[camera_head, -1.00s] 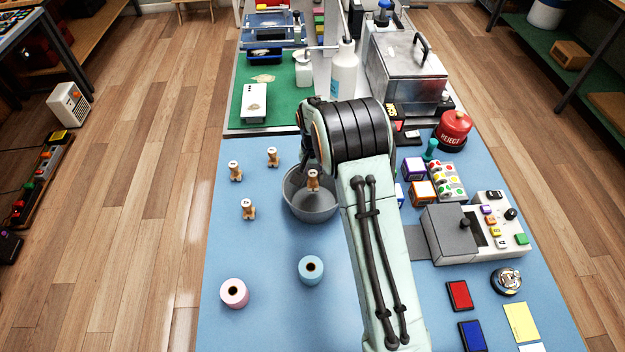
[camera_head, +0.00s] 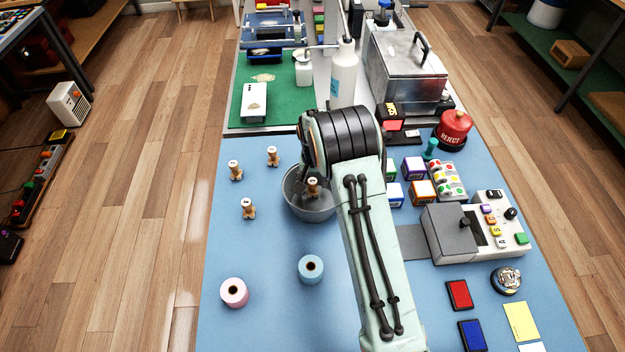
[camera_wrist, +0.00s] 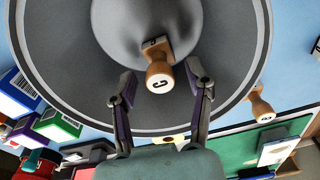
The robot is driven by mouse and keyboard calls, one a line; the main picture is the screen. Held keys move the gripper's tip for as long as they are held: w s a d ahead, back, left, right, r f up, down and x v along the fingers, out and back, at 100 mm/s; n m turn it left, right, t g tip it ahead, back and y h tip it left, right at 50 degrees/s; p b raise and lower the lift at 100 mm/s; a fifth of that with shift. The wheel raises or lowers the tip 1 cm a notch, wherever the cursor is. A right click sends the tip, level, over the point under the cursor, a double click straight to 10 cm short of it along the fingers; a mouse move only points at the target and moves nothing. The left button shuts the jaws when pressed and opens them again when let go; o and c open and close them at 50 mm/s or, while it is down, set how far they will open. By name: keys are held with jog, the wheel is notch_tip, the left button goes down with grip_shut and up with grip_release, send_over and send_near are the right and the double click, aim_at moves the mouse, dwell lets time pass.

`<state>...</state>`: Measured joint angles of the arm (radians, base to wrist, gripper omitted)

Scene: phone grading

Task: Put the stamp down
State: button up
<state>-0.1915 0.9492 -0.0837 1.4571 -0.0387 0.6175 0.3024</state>
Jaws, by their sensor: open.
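A wooden stamp (camera_head: 313,187) with a white end cap is inside the grey metal bowl (camera_head: 296,207). In the wrist view this stamp (camera_wrist: 160,76) shows a black letter C on its cap, and its dark base is toward the bowl's floor (camera_wrist: 105,20). My gripper (camera_wrist: 160,70) is open, with one finger on each side of the stamp and visible gaps between.
Several other stamps stand left of the bowl, one of them near the blue mat's edge (camera_head: 236,171). A pink roll (camera_head: 234,293) and a blue roll (camera_head: 311,269) stand in front. Coloured boxes (camera_head: 412,170) and a control box (camera_head: 450,234) are at the right.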

aim_at(312, 199)
jog(key=s+d+r, duration=0.1)
jog(key=s+r, duration=0.3)
jog(key=r, duration=0.5)
jog(key=s+d+r, duration=0.1)
jog(key=s+r, duration=0.3)
jog(key=r, duration=0.5)
jog(key=s+d+r+n, duration=0.1)
jog(key=s, duration=1.2)
jog(key=s+d+r+n+g+y, duration=0.1)
jog(key=s+r, duration=0.1)
jog(key=s, duration=1.2)
jog(key=shift+d+n+g, duration=0.25)
jog(key=shift+n+g, duration=0.05)
jog(key=shift+n, duration=0.1)
jog(key=shift+o, duration=0.5)
jog(key=shift+w, duration=0.1)
